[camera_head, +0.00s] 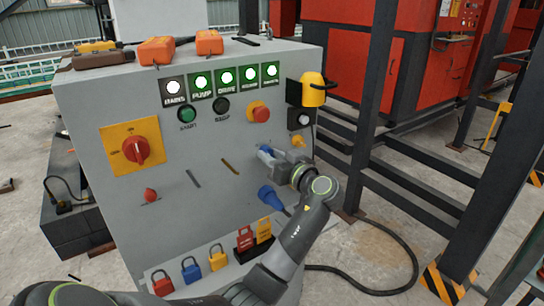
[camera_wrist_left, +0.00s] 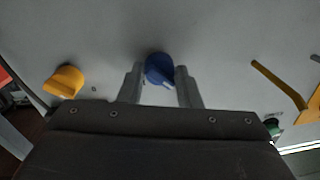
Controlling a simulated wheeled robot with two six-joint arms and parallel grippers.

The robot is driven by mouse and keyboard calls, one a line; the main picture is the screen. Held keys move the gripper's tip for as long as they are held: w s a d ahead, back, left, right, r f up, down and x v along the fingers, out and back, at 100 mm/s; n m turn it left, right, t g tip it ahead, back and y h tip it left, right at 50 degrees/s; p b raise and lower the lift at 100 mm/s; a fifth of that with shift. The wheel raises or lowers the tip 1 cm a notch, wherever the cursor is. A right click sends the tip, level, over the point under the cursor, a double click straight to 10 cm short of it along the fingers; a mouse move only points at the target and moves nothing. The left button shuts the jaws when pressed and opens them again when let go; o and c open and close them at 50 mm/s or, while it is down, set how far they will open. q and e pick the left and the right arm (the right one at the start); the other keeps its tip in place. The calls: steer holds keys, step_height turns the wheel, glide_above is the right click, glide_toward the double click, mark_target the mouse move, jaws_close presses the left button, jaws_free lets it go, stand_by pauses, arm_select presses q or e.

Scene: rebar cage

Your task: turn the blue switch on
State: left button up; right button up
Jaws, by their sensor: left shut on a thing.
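The blue switch (camera_head: 266,151) is a small knob on the right part of the grey control cabinet's front (camera_head: 215,190). In the left wrist view the blue switch (camera_wrist_left: 160,70) sits between the two fingers. My left gripper (camera_head: 273,158) is at the panel and shut on the switch; its fingers also show in the left wrist view (camera_wrist_left: 160,82). The gripper hides part of the switch in the head view, so I cannot tell its setting. My right gripper is not in view.
A yellow knob (camera_wrist_left: 63,82) is beside the switch. A blue plug (camera_head: 270,197) is below the gripper. A red rotary handle (camera_head: 136,150) on a yellow plate is at left. Several green lamps line the top. Dark steel posts (camera_head: 375,90) stand close at right.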

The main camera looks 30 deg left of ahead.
arm_select(q)
steer(key=c, duration=0.3)
steer(key=shift+f+m+t+p, duration=0.1)
steer(key=shift+m+t+p, duration=0.2)
steer(key=shift+m+p, duration=3.45)
steer(key=shift+m+t+p, duration=0.3)
steer(key=shift+m+p, duration=1.4)
steer(key=shift+m, duration=3.95)
steer(key=shift+s, duration=0.1)
